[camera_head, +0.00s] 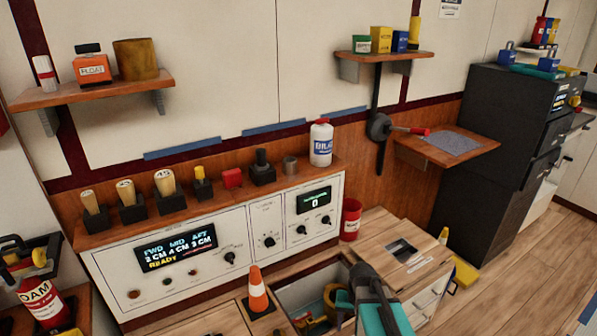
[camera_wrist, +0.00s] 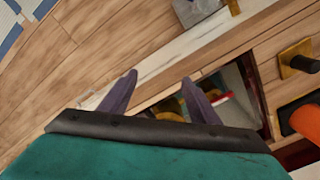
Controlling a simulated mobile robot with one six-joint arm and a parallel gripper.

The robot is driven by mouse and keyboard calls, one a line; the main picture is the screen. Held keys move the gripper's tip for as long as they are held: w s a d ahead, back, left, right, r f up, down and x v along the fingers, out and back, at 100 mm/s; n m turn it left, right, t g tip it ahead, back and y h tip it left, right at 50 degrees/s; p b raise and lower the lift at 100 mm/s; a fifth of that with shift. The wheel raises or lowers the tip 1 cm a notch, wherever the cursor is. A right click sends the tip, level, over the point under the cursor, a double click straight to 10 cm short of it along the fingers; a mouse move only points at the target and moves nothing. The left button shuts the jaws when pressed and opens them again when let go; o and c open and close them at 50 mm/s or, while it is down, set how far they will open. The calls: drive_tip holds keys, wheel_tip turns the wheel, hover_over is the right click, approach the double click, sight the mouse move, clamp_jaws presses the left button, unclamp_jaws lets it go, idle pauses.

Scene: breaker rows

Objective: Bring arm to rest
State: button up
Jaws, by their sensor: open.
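My gripper (camera_head: 366,274) shows at the bottom of the head view, dark grey with teal parts behind it. It is in front of the open bin (camera_head: 318,284) in the wooden bench, and my arm hides part of that bin. In the wrist view my gripper (camera_wrist: 160,77) has its two purple-grey fingers spread apart with nothing between them. The bin (camera_wrist: 258,95) lies behind and right of the fingers there, with yellow and red items partly visible inside.
An orange cone (camera_head: 258,292) stands left of the bin and also shows in the wrist view (camera_wrist: 303,116). The control panel (camera_head: 215,247) is behind. A wooden cabinet (camera_head: 375,235) stands close on the right. Wooden floor (camera_head: 500,285) is open farther right.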

drive_tip(key=s+f+n+g+p, duration=0.1)
drive_tip(key=s+f, duration=0.4)
drive_tip(key=s, duration=0.9)
drive_tip(key=s+f+n+g+p, duration=0.1)
drive_tip(key=s+f+g+p, duration=0.3)
drive_tip(key=s, duration=1)
drive_tip(key=f+p, duration=0.1)
drive_tip(key=p, duration=0.1)
drive_tip(key=shift+s+a+f+p, duration=0.25)
drive_tip(key=shift+s+a+p, duration=0.05)
drive_tip(key=shift+s, duration=0.05)
